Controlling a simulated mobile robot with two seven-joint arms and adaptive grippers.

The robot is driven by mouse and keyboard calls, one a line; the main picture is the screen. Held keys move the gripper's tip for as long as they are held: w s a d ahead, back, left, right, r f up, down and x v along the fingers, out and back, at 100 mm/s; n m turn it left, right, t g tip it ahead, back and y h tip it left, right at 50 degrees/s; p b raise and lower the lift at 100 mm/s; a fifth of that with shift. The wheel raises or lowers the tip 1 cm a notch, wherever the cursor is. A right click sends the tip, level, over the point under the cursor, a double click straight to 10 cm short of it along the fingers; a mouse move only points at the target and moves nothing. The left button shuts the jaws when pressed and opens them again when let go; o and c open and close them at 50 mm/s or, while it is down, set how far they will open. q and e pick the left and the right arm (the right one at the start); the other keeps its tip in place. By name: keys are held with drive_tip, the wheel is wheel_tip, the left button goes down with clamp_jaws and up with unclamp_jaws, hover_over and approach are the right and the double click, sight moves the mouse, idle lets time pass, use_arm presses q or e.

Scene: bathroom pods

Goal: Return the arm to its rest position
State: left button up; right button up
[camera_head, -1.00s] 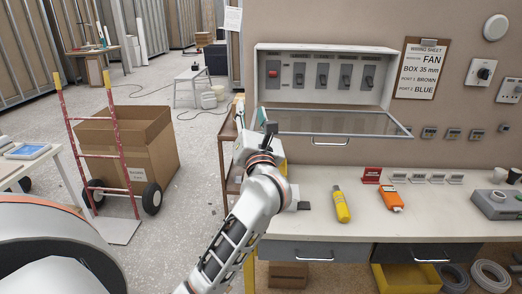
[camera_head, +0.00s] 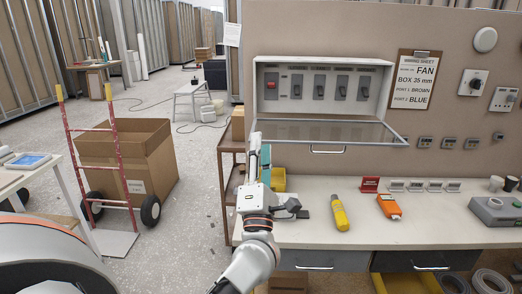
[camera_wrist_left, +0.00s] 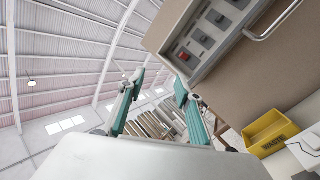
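My left gripper (camera_head: 258,152) points upward at the left end of the bench, just left of the grey switch box (camera_head: 258,95). Its teal fingers stand apart in the left wrist view (camera_wrist_left: 158,85), with nothing between them. The box has one red switch (camera_head: 270,85) and several dark switches. Its glass cover (camera_head: 345,131) is swung down and juts forward. The cover is apart from my gripper. The wrist view also shows the box (camera_wrist_left: 205,62), to the right of the fingers. My right gripper is not in view.
The bench (camera_head: 400,228) carries a yellow tool (camera_head: 340,214), an orange tool (camera_head: 389,207) and a grey device (camera_head: 494,210).

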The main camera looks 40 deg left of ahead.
use_arm(q)
drive_tip(key=s+d+f+m+h, duration=0.2)
drive_tip(key=d+f+m+h, duration=0.65)
drive_tip(key=f+m, duration=0.35)
drive_tip(key=s+d+f+m+h, duration=0.2)
drive_tip(key=d+f+m+h, duration=0.5)
drive_tip(key=f+m+h, duration=0.35)
drive_tip(key=s+f+m+g+y, duration=0.1)
drive_tip(key=s+f+m+g, duration=0.4)
drive_tip(key=f, duration=0.8)
drive_tip(key=s+f+m+g+y, duration=0.1)
drive_tip(key=s+f+m+g, duration=0.4)
drive_tip(key=s+f, duration=0.6)
wheel_tip(320, 180, down, 3)
drive_tip(key=shift+d+f+m+y, duration=0.15)
drive_tip(key=shift+d+m+y, duration=0.15)
drive_tip(key=shift+d+m, duration=0.15)
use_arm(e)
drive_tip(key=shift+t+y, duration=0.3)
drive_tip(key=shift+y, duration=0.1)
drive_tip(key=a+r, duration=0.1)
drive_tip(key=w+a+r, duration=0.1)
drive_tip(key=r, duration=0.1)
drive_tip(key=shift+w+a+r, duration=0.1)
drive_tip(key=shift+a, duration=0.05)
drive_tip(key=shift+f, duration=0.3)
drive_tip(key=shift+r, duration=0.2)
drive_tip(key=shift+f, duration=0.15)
